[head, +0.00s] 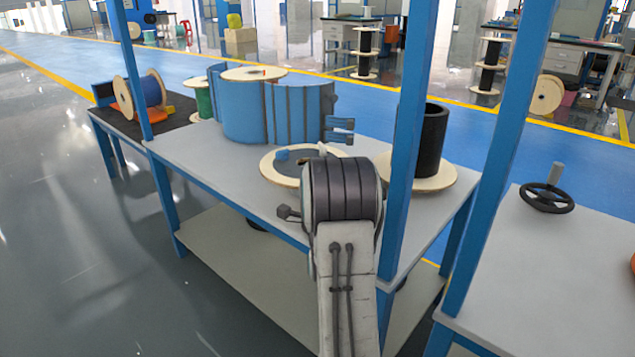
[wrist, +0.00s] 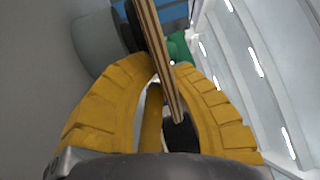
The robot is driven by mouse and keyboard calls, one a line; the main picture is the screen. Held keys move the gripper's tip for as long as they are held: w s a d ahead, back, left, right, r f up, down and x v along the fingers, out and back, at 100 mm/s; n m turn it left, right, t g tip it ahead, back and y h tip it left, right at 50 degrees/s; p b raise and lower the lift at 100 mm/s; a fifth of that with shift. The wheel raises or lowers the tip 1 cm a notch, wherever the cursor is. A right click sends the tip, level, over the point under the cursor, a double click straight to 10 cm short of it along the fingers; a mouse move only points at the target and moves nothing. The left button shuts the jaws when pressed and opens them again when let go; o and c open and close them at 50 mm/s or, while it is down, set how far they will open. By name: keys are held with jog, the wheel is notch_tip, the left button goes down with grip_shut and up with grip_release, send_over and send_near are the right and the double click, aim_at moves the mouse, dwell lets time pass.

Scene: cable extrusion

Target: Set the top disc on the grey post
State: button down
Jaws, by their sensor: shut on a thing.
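A pale wooden disc (wrist: 160,55) shows edge-on in the wrist view, between the yellow fingers of my gripper (wrist: 165,66), which are shut on its rim. In the head view a round pale disc (head: 272,168) shows just beyond my wrist, which hides its near right part and my fingers. I cannot tell its height above the table. The dark grey post (head: 433,140) stands upright, to the right of my wrist, on a wooden base disc (head: 440,181). Its top is bare. A blue table upright stands between my wrist and the post in the picture.
The grey table (head: 190,152) has blue uprights (head: 408,130). A curved blue unit (head: 245,110) stands behind the disc, with another wooden disc (head: 255,73) at its top. Blue (head: 152,91) and green (head: 203,98) reels are at the left. A handwheel (head: 546,198) is on the right table.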

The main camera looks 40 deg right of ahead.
jog(key=shift+f, duration=0.45)
jog(key=shift+r, duration=0.5)
jog(key=shift+r, duration=0.25)
dwell(0.4)
jog(key=shift+f, duration=0.75)
dwell(1.4)
jog(key=c, duration=1.6)
grip_release()
jog(key=shift+o, duration=0.2)
jog(key=shift+f, duration=0.15)
